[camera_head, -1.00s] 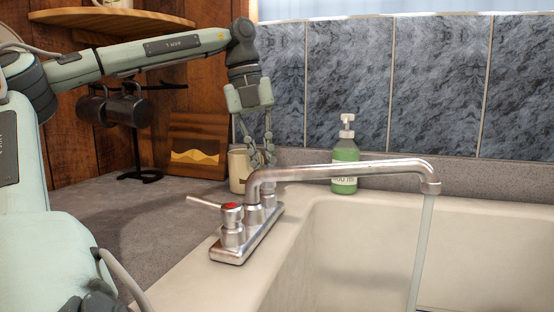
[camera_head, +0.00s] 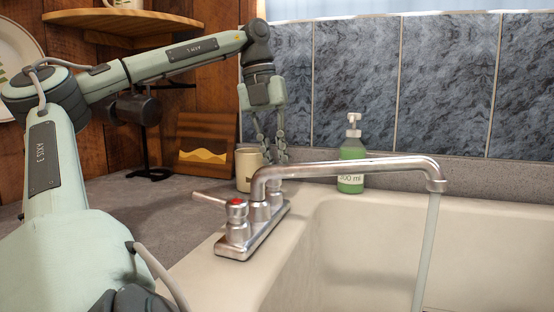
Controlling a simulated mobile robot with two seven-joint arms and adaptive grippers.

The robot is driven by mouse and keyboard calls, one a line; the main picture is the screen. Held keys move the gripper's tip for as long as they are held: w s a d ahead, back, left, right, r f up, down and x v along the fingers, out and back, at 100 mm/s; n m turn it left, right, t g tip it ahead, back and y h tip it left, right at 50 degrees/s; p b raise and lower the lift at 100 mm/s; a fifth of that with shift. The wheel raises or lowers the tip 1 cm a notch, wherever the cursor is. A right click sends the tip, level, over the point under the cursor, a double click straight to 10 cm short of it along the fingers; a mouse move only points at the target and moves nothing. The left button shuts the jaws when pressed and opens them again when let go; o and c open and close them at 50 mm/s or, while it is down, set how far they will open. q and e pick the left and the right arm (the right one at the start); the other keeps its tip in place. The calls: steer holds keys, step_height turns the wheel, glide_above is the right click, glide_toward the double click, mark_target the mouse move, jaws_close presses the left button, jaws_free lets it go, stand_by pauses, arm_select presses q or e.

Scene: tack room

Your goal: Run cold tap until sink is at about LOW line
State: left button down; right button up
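The metal tap (camera_head: 345,168) stands on the near-left rim of the pale sink (camera_head: 480,232). A stream of water (camera_head: 425,250) falls from its spout. The handle with the red mark (camera_head: 235,208) is on the near side. The other handle is mostly hidden behind the spout's base. My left gripper (camera_head: 273,158) points down behind the tap, at the far handle. Its fingers look apart, but the tips are partly hidden, so I cannot tell whether they touch the handle. The sink's bottom, water level and LOW line are out of view. My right gripper is not in view.
A green soap bottle (camera_head: 351,160) stands behind the spout. A cream cup (camera_head: 248,168) is close to my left gripper. A wooden board (camera_head: 203,145) and a dark mug stand (camera_head: 150,172) are at the back left. A tiled wall (camera_head: 355,75) closes the back.

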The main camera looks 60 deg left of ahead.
arm_select(q)
steer(key=c, duration=1.6)
jaws_free()
steer(key=r, duration=0.4)
steer(key=s+a+r, duration=0.1)
steer(key=r, duration=0.7)
steer(key=shift+s+a, duration=0.25)
steer(key=shift+s, duration=0.15)
